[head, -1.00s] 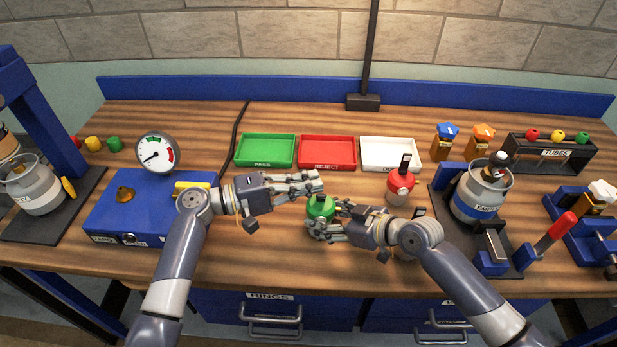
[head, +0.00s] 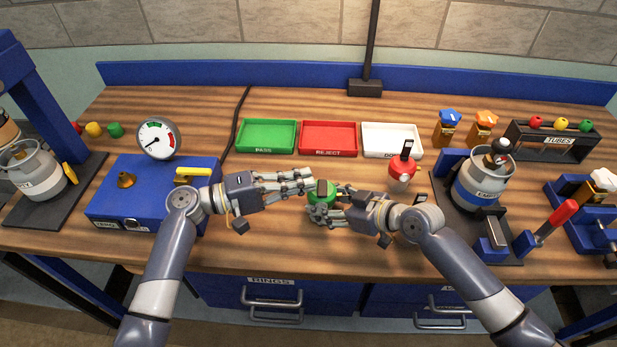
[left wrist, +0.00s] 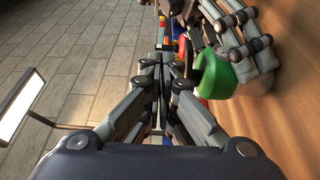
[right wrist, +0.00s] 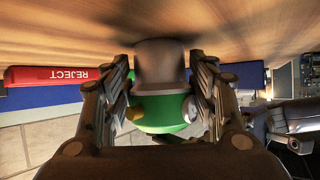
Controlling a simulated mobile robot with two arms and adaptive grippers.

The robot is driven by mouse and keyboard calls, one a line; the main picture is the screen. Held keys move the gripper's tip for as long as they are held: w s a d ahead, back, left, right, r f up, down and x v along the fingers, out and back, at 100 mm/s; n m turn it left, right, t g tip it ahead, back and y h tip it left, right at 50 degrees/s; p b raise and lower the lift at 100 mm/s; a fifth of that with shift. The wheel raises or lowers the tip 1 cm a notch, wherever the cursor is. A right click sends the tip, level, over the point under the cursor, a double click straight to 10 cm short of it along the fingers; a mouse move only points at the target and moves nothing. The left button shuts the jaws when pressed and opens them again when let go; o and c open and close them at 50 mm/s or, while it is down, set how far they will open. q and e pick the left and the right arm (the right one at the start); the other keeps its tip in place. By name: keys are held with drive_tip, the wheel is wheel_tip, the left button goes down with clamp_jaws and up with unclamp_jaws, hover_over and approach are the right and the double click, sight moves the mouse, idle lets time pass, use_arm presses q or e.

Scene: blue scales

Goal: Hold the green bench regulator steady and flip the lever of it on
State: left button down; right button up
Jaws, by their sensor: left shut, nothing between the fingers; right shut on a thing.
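The green bench regulator (head: 322,197) stands on the wooden table between my two grippers. Its green body and grey base show in the right wrist view (right wrist: 162,112), with the right fingers on both sides of it. My right gripper (head: 328,208) is shut on the regulator. My left gripper (head: 310,181) is shut and empty, with its fingertips close beside the regulator's top. In the left wrist view the green body (left wrist: 217,75) is just right of the shut left fingers (left wrist: 168,60). I cannot make out the lever's position; fingers partly hide the regulator.
A red regulator (head: 401,172) with a black lever stands to the right. Green, red and white trays (head: 328,153) lie behind. A blue gauge box (head: 110,208) is at left, and a grey canister (head: 480,190) in a stand is at right.

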use_arm(q)
drive_tip(key=v, duration=1)
use_arm(e)
drive_tip(key=shift+f, duration=0.1)
use_arm(q)
drive_tip(key=shift+a, duration=0.1)
use_arm(e)
drive_tip(key=o, duration=0.9)
